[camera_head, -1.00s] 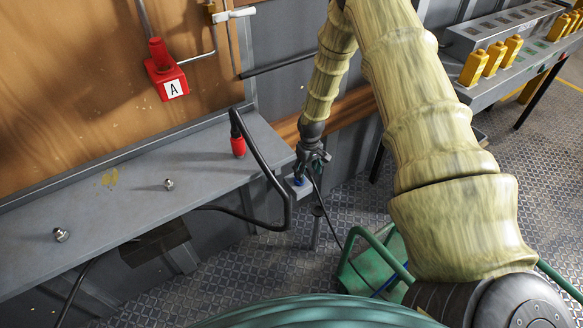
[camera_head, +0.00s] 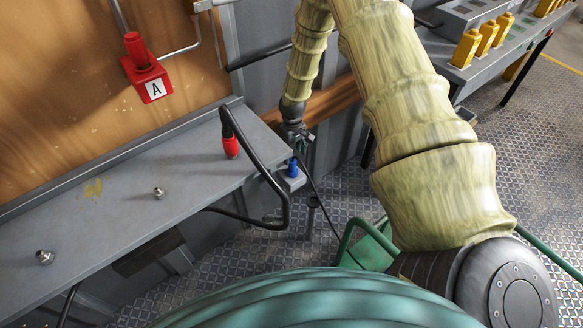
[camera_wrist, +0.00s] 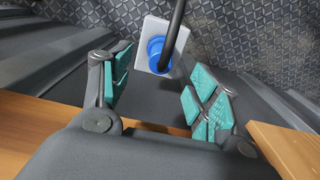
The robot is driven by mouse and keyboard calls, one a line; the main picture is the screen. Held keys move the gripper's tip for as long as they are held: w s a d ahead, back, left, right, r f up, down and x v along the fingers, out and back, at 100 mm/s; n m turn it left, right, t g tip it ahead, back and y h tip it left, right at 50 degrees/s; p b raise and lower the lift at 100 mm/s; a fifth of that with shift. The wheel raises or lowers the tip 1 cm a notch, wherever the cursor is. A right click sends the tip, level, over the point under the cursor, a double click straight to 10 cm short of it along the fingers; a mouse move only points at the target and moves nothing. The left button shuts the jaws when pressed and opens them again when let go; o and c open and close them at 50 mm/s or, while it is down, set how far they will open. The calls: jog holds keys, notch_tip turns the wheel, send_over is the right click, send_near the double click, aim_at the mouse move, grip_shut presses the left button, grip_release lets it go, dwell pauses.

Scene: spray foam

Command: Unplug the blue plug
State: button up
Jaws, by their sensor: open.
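The blue plug (camera_head: 292,168) sits upright on a small light-grey socket box (camera_head: 291,183) beside the end of the grey bench. In the wrist view the blue plug (camera_wrist: 158,52) is at top centre against the pale socket box (camera_wrist: 180,38), with a black cable rising from it. My gripper (camera_head: 298,140) is just above the plug, apart from it. In the wrist view my gripper (camera_wrist: 158,78) is open, with teal pads to either side and nothing between them; the plug lies beyond the gap. The plug's seat is partly hidden.
A red plug (camera_head: 231,147) is on the grey bench (camera_head: 110,215). A green metal frame (camera_head: 365,248) stands at lower right. A wooden beam (camera_head: 335,100) runs along the wall behind my gripper.

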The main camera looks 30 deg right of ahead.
aim_at(292, 161)
jog(key=shift+f+b, duration=2.3)
jog(key=shift+f, duration=1.9)
jog(key=shift+p, duration=0.3)
jog(key=shift+c, duration=0.2)
grip_shut()
jog(key=shift+r, duration=0.1)
jog(key=shift+r+p, duration=0.45)
jog(key=shift+r, duration=0.15)
jog(key=shift+r, duration=0.15)
